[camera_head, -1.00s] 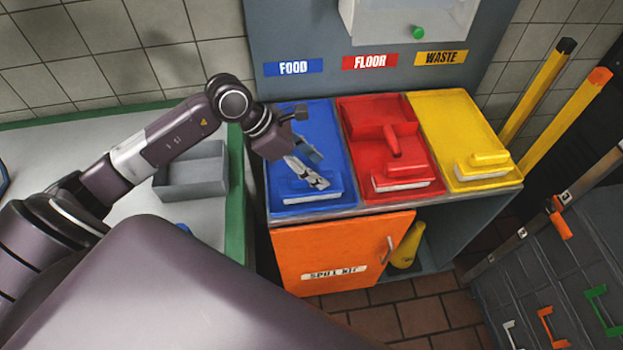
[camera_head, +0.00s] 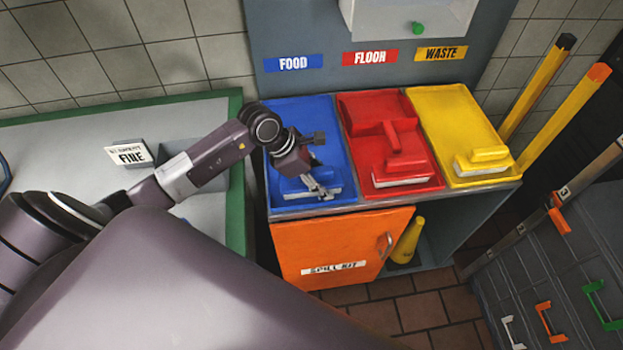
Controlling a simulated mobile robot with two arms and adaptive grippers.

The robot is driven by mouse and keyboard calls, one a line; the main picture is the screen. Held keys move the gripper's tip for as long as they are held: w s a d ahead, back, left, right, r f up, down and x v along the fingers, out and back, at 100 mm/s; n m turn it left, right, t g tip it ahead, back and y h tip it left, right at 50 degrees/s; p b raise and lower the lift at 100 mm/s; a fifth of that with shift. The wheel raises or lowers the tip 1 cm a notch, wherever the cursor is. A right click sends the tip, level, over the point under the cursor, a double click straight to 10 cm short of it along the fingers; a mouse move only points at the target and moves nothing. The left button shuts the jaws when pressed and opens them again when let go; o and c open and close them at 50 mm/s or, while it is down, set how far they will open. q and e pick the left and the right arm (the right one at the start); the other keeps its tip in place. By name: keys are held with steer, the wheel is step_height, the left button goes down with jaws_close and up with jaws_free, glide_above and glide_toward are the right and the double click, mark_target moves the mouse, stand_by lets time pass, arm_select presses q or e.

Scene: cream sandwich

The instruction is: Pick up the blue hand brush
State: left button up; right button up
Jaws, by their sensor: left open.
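The blue hand brush (camera_head: 296,187) lies in the blue tray (camera_head: 333,138) under the FOOD label, at the tray's front. Its pale bristles show along the front edge. My left gripper (camera_head: 326,195) is open, pointing down over the brush's right part. It covers some of the brush, and I cannot tell whether the fingers touch it. My right gripper is not in view.
Beside the blue tray are a red tray (camera_head: 371,105) with a red brush (camera_head: 401,172) and a yellow tray (camera_head: 437,99) with a yellow brush (camera_head: 484,161). The orange cabinet door (camera_head: 335,240) is below. A grey bin (camera_head: 181,152) stands on the left counter.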

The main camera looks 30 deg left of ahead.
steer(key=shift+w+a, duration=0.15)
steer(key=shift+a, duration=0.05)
arm_select(q)
steer(key=c, duration=1)
steer(key=shift+c, duration=0.2)
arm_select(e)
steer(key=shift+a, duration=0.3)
arm_select(q)
steer(key=shift+r, duration=0.45)
step_height(320, 180, up, 19)
steer(key=b, duration=0.3)
steer(key=shift+b, duration=0.3)
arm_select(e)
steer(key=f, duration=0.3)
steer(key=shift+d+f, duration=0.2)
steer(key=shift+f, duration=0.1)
